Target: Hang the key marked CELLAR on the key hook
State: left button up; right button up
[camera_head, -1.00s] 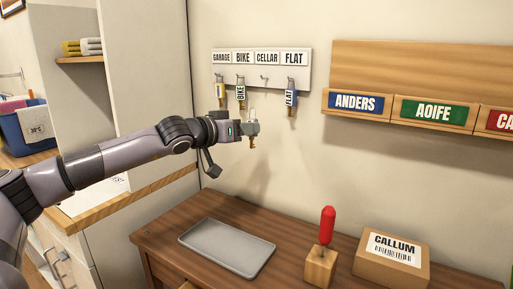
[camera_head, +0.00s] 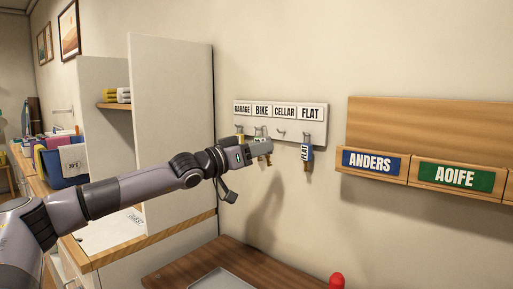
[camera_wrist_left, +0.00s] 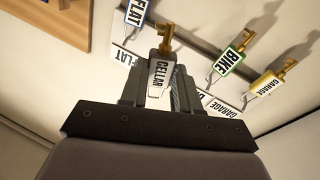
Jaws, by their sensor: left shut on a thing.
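My left gripper (camera_head: 262,147) is shut on the CELLAR key, in front of the key board (camera_head: 325,124). In the left wrist view the white CELLAR tag (camera_wrist_left: 160,75) sits between the fingers, with its brass key (camera_wrist_left: 167,37) sticking out past them. The board carries the labels GARAGE, BIKE, CELLAR and FLAT. The hook under CELLAR (camera_head: 281,133) is bare. The gripper is just left of and below that hook and partly covers the BIKE key. The FLAT key (camera_head: 307,153) hangs to the right. The BIKE key (camera_wrist_left: 232,60) and GARAGE key (camera_wrist_left: 267,83) show in the left wrist view.
A wooden rack (camera_head: 430,130) with ANDERS and AOIFE labels is on the wall at right. A tall white cabinet panel (camera_head: 172,120) stands left. Below are a brown table (camera_head: 180,268), a grey tray (camera_head: 222,279) and a red handle top (camera_head: 337,281).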

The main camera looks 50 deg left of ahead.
pick_arm(q)
jog(key=shift+w+a+p, duration=0.1)
jog(key=shift+w+p, duration=1.2)
jog(key=shift+w, duration=0.3)
jog(key=w+p, duration=0.3)
jog(key=shift+w+a+f, duration=0.15)
jog(key=shift+a, duration=0.05)
jog(key=shift+w+f+p, duration=0.55)
jog(key=shift+w+f, duration=0.05)
jog(key=shift+f, duration=0.1)
jog(key=o, duration=1.1)
jog(key=shift+s+a, duration=0.1)
